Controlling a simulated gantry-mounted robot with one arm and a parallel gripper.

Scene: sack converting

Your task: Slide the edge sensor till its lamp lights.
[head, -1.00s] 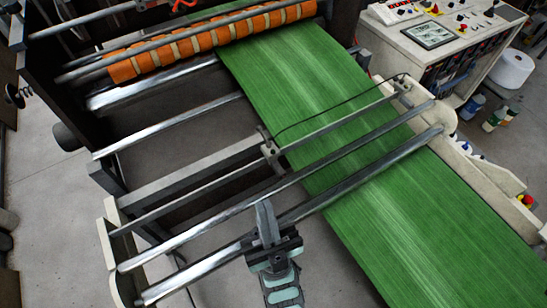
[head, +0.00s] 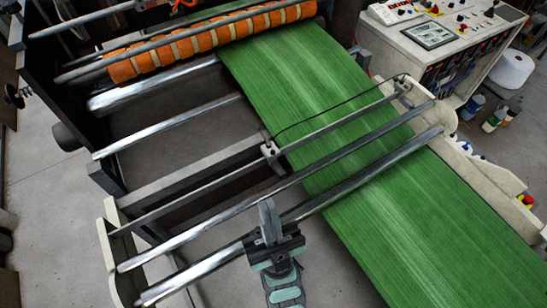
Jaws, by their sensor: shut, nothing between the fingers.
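The edge sensor (head: 270,150) looks like a small grey block on the flat rail (head: 330,124), close to the left edge of the green web (head: 400,207). A thin black cable runs from it toward the right end of the rail. I cannot make out a lit lamp on it. My gripper (head: 268,207) is shut and empty. It is over the lower metal rollers, nearer the camera than the sensor and apart from it in the picture, left of the web.
Two metal rollers (head: 200,229) cross between cream side plates (head: 108,235). An orange-banded roller (head: 215,42) lies at the top. A control console (head: 440,40) stands at the upper right. Bare floor (head: 60,210) shows on the left.

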